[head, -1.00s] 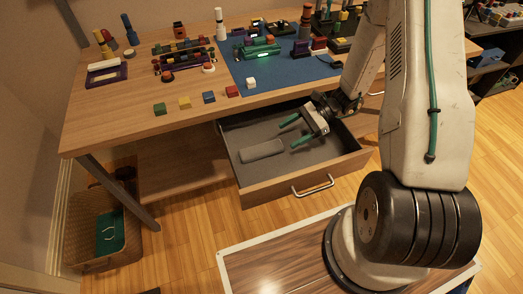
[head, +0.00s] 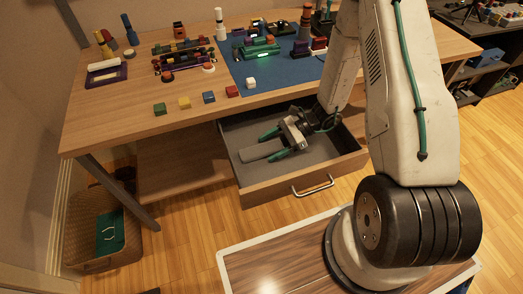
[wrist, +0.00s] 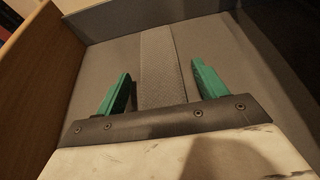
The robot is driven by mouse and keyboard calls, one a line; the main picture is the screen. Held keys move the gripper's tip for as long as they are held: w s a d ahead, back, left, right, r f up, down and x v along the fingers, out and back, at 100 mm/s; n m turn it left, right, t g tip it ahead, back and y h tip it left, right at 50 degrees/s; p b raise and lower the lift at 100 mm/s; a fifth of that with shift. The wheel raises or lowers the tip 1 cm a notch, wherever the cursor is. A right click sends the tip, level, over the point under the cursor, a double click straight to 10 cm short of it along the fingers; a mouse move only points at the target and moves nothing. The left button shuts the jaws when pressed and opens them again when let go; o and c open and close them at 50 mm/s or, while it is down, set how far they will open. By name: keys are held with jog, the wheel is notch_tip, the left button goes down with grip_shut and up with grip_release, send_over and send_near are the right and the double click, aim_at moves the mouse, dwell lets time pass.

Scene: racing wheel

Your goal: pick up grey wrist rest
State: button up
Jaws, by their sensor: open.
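The grey wrist rest (head: 261,150) is a long bar lying on the floor of the open drawer (head: 228,137). In the wrist view the wrist rest (wrist: 161,62) runs away from me between the two green fingers. My gripper (head: 270,145) is open, low in the drawer, with its green fingers on either side of the wrist rest's near end. In the wrist view a gap shows between each finger of my gripper (wrist: 160,88) and the rest. The near end of the rest is hidden behind the gripper's palm.
The drawer's front panel with its handle (head: 313,186) and its side walls surround the gripper. The wooden desk top (head: 130,128) overhangs the back of the drawer. Small coloured blocks, such as the red block (head: 232,91), stand along its edge. A wicker basket (head: 92,255) stands on the floor at left.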

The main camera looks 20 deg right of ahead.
jog(key=c, duration=1.1)
